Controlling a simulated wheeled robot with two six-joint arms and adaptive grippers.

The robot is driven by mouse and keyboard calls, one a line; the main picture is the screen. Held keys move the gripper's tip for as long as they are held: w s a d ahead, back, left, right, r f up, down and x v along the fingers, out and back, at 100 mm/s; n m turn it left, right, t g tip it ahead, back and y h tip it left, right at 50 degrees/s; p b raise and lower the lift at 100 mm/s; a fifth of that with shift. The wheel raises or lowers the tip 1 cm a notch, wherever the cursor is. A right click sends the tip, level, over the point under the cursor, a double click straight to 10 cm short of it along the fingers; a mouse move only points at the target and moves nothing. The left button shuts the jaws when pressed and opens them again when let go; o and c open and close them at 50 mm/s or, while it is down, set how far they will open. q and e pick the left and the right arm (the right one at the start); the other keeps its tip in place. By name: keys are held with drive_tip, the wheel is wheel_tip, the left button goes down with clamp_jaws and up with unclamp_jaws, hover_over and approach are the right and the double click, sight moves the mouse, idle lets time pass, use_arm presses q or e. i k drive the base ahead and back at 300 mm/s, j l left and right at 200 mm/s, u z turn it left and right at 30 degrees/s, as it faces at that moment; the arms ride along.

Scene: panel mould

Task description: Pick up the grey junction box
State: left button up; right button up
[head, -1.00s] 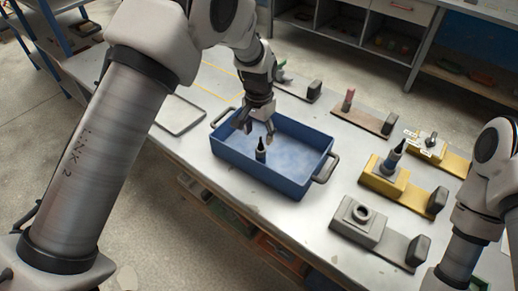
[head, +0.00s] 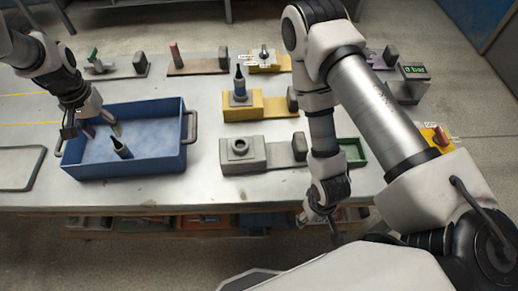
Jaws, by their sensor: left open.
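A grey box with a round ring on top (head: 240,152), which looks like the grey junction box, sits on the table right of the blue bin. A grey plate joins it to a dark upright block (head: 300,146) on its right. My left gripper (head: 97,130) is open over the left part of the blue bin (head: 150,165), holding nothing.
A yellow block with a dark nozzle (head: 240,92) stands just behind the grey box. More fixtures line the back of the table. A green tray (head: 352,152) lies to the right, partly behind my right arm. A flat grey tray (head: 18,167) lies at the far left.

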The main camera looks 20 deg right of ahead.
sight(244, 154)
drive_tip(key=k+l+z, duration=0.1)
drive_tip(key=l, duration=0.25)
drive_tip(key=k+l+z, duration=0.1)
drive_tip(key=l, duration=0.25)
drive_tip(key=k+l+z, duration=0.1)
drive_tip(key=l, duration=0.3)
drive_tip(key=k+l+z, duration=0.1)
drive_tip(key=l, duration=0.25)
drive_tip(key=k+l+z, duration=0.1)
drive_tip(key=l, duration=0.3)
drive_tip(key=k, duration=0.1)
